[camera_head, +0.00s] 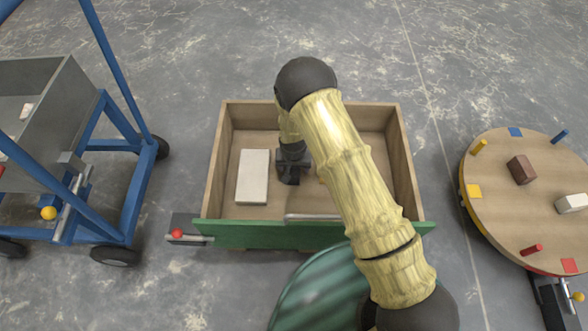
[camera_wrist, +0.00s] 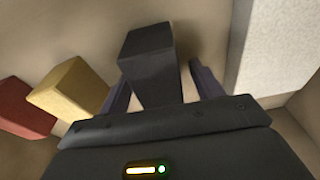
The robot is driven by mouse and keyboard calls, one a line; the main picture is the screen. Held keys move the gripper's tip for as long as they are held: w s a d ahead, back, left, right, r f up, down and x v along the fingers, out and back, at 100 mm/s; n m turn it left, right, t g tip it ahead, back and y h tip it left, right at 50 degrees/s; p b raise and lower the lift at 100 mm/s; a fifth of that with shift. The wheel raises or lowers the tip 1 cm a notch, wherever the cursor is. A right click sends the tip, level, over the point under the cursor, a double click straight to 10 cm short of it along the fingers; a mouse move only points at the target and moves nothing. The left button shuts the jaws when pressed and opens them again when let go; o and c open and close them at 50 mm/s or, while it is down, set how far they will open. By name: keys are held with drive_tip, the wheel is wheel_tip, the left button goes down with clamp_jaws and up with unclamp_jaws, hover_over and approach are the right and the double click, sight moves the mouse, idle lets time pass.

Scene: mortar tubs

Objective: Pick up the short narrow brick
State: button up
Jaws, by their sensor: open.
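My gripper (camera_head: 289,176) is low inside a wooden box with a green front (camera_head: 270,235). In the wrist view the gripper (camera_wrist: 157,80) is open, with a finger on each side of a dark grey narrow brick (camera_wrist: 150,60). Contact with the brick cannot be told. A yellow brick (camera_wrist: 70,88) and a red brick (camera_wrist: 25,108) lie to its left. A large white brick (camera_wrist: 272,45) is at the right, and in the head view this white brick (camera_head: 253,177) lies left of my gripper.
A round wooden table (camera_head: 500,215) at the right holds a brown brick (camera_head: 521,169), a white brick (camera_head: 572,203) and coloured pegs. A blue cart (camera_head: 125,195) with a grey tub (camera_head: 50,105) stands at the left. The box walls surround my gripper.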

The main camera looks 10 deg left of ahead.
drive_tip(key=shift+f, duration=0.3)
idle(0.5)
drive_tip(key=c, duration=1.4)
drive_tip(key=shift+o, duration=0.2)
drive_tip(key=shift+r, duration=0.1)
wheel_tip(320, 180, up, 10)
drive_tip(key=p, duration=0.6)
drive_tip(key=shift+r, duration=0.25)
